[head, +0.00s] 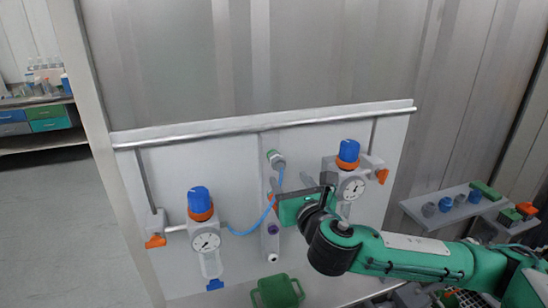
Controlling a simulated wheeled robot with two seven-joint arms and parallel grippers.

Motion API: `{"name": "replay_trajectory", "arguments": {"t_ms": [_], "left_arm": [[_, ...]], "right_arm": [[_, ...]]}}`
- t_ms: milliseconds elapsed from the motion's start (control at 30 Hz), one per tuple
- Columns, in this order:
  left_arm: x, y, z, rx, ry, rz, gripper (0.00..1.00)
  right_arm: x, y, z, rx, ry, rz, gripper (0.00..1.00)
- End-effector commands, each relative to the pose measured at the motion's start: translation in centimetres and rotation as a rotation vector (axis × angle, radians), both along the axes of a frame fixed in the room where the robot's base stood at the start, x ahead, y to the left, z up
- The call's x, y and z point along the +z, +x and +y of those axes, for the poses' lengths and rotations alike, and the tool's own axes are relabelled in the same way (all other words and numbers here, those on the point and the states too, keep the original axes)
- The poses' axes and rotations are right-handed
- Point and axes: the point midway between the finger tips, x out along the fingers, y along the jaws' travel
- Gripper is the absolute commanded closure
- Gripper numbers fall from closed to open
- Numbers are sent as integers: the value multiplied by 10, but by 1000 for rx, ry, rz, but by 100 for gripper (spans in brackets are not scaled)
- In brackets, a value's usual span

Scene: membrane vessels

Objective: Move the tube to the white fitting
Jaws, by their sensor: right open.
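The thin blue tube (268,211) runs from the left regulator in a loop up to the top fitting with a green ring (276,160) on the wall panel. Its upper end is at that fitting. The white fitting (272,257) is at the bottom of the same vertical strip, below a purple fitting (273,230). My right gripper (276,196) is open, in front of the strip between the top and purple fittings, close beside the tube. Its body and wrist hide part of the panel; whether the fingers touch the tube cannot be told. My left gripper is not in view.
The left regulator (206,241) and right regulator (352,187) have blue knobs and gauges. Orange valve handles (155,241) sit at the panel's sides. A green container (277,291) lies below. A shelf (425,222) with small parts is at right. A rail crosses the panel top.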

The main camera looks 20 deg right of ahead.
Motion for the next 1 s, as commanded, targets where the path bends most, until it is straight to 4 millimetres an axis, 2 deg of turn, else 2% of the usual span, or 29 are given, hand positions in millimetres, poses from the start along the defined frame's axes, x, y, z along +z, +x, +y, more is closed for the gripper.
{"name": "replay_trajectory", "arguments": {"t_ms": [333,467,800,1000], "left_arm": [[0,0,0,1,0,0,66],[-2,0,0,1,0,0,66],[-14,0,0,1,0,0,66],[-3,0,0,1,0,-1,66]], "right_arm": [[0,1,0,-1,-2,-1,45],[0,8,0,-3,-2,-2,45],[-1,53,1,-4,-1,-2,45],[2,77,2,-2,-1,-1,45]]}}
